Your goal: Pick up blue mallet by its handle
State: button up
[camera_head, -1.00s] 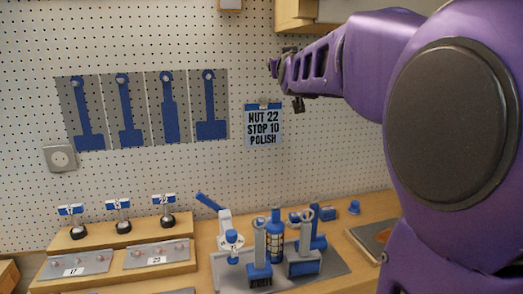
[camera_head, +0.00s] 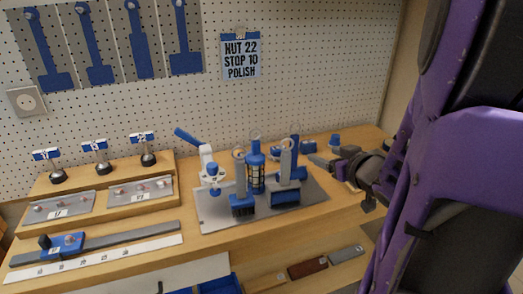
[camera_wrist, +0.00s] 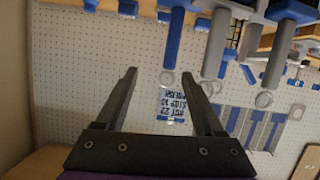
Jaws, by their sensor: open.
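Several upright tools with ringed handles stand on a grey plate (camera_head: 216,214). I cannot tell for sure which is the blue mallet. My gripper (camera_head: 352,182) is at the right of the plate, apart from the tools. In the wrist view my gripper (camera_wrist: 159,75) is open, with nothing between the fingers.
A stepped wooden rack (camera_head: 110,178) is at left. The pegboard (camera_head: 320,60) closes off the back, with a sign (camera_head: 241,58).

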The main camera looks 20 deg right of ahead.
notch_tip(320, 180, down, 2)
jog(key=s+a, duration=0.1)
jog(key=s, duration=0.1)
send_near(295, 157)
jog(key=shift+g+y, duration=0.3)
jog(key=shift+y, duration=0.1)
jog(key=x, duration=0.5)
jog(key=shift+d+f+b, duration=0.15)
jog(key=shift+d+b, duration=0.15)
jog(key=shift+r+b+x, duration=0.15)
jog(key=shift+b+x, duration=0.1)
jog(key=shift+x, duration=1.3)
jog(key=shift+r+b+x, duration=0.1)
jog(key=shift+b+x, duration=0.1)
jog(key=shift+x, duration=1.35)
grip_shut()
jog(key=shift+r, duration=0.1)
